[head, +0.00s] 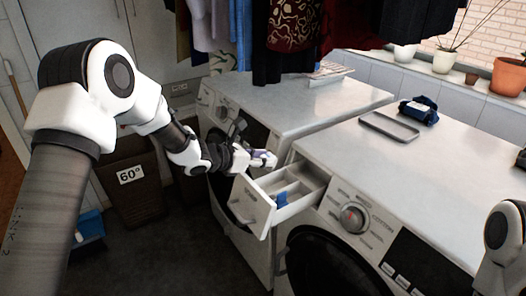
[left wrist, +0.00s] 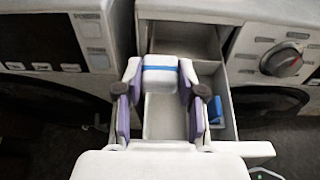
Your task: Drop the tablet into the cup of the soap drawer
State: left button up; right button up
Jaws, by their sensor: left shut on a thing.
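A white tablet with a blue band (left wrist: 160,62) is held between the purple-padded fingers of my left gripper (left wrist: 160,80). In the head view my left gripper (head: 264,158) hangs just above the back left side of the open soap drawer (head: 256,205); the tablet is hard to make out there. The drawer (left wrist: 262,149) also shows in the left wrist view, under the fingers, with white compartments and a blue insert (left wrist: 215,109) to the right. The tablet appears above the drawer, apart from its floor. Which compartment is the cup is unclear, as the gripper covers part.
The drawer belongs to the right washing machine (head: 352,218); a second machine (head: 285,105) stands behind left. A grey tray (head: 389,126) and a dark blue bundle (head: 418,111) lie on top. Clothes (head: 295,30) hang above. A brown basket (head: 135,185) stands left.

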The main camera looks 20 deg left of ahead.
pick_arm(q)
jog(key=shift+s+f, duration=0.1)
jog(key=shift+f, duration=0.65)
jog(key=o, duration=1.1)
jog(key=shift+c, duration=0.2)
jog(key=v, duration=1.1)
jog(key=shift+s+a, duration=0.25)
jog(key=shift+s, duration=0.1)
jog(key=shift+r, duration=0.1)
